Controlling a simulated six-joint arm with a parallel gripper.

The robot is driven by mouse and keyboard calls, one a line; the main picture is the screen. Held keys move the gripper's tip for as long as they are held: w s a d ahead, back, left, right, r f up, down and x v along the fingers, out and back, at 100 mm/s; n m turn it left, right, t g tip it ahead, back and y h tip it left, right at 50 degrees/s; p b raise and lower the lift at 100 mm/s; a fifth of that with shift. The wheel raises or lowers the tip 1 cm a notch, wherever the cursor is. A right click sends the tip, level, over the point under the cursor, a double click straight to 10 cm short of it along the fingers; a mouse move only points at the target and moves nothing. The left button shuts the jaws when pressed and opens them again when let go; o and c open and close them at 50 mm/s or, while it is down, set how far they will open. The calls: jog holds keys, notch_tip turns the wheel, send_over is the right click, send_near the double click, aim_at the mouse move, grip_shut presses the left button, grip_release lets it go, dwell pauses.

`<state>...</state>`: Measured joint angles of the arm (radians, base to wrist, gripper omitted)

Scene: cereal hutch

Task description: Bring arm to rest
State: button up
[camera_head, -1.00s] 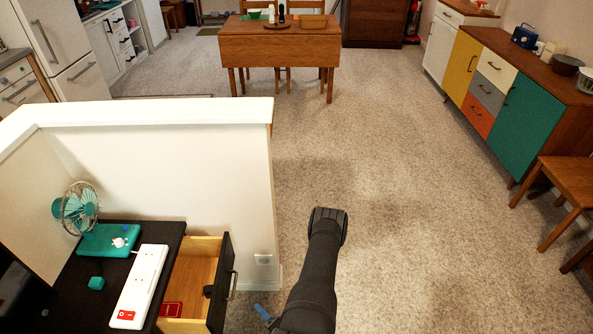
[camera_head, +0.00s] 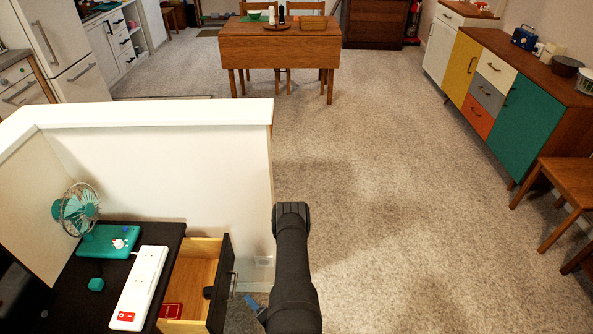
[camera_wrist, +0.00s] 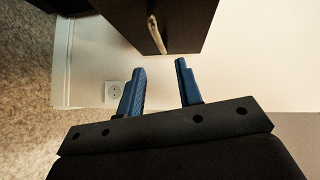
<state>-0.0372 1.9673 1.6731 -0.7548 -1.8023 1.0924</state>
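My arm (camera_head: 293,265) reaches up from the bottom of the head view, just right of the open drawer. My gripper (camera_wrist: 157,72) shows in the wrist view with its two blue fingers apart and nothing between them. In the head view, a bit of blue finger shows beside my arm, low by the drawer; most of the gripper is hidden. In the wrist view, the dark drawer front and its metal handle (camera_wrist: 157,35) are just beyond the fingertips; I see no clear contact.
The open drawer (camera_head: 203,275) holds a red item and a small dark item. A white partition (camera_head: 170,165) stands behind. Carpet to the right is clear.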

aim_at(235, 284)
jog(key=x, duration=1.1)
jog(key=shift+a, duration=0.25)
jog(key=shift+s+d, duration=0.1)
jog(key=shift+d, duration=0.2)
jog(key=v, duration=1.3)
jog(key=shift+s+d, duration=0.2)
jog(key=shift+d, duration=0.05)
jog(key=shift+w+a, duration=0.1)
jog(key=x, duration=0.8)
jog(key=shift+w+a, duration=0.25)
jog(key=shift+a, duration=0.05)
dwell(3.0)
dwell(0.6)
